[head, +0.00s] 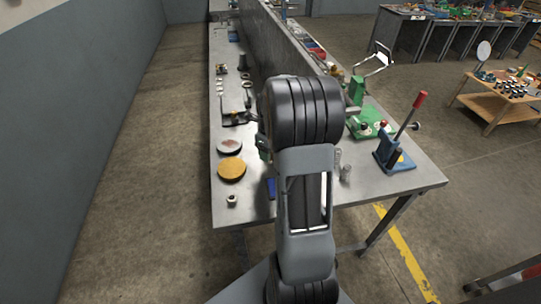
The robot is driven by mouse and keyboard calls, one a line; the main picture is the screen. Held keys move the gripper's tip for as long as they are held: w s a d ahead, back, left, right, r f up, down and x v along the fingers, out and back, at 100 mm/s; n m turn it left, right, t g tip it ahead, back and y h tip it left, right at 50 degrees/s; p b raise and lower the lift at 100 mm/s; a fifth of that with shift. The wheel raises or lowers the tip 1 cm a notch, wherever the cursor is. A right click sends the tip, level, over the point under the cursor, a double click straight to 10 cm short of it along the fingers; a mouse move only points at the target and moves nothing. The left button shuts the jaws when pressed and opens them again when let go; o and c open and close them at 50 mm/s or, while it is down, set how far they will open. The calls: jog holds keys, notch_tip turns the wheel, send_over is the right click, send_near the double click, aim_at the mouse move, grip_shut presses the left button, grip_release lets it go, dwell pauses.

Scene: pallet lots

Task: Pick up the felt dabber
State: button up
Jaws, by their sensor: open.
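I cannot pick out the felt dabber for sure. A small pale object with a dark top (232,200) stands near the front left corner of the metal bench (225,213); it is too small to tell what it is. My arm rises through the middle of the view and covers part of the bench. My gripper is hidden behind the arm, so its place relative to the bench objects does not show.
A round tin with a yellow top (231,170) and a grey-topped one (229,147) lie on the bench's left side. A blue lever press (395,150) with a red handle stands at right, near a green machine (368,122). Bare floor (140,180) lies left.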

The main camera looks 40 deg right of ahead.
jog(key=shift+f, duration=0.85)
jog(key=c, duration=1)
jog(key=shift+r, duration=0.1)
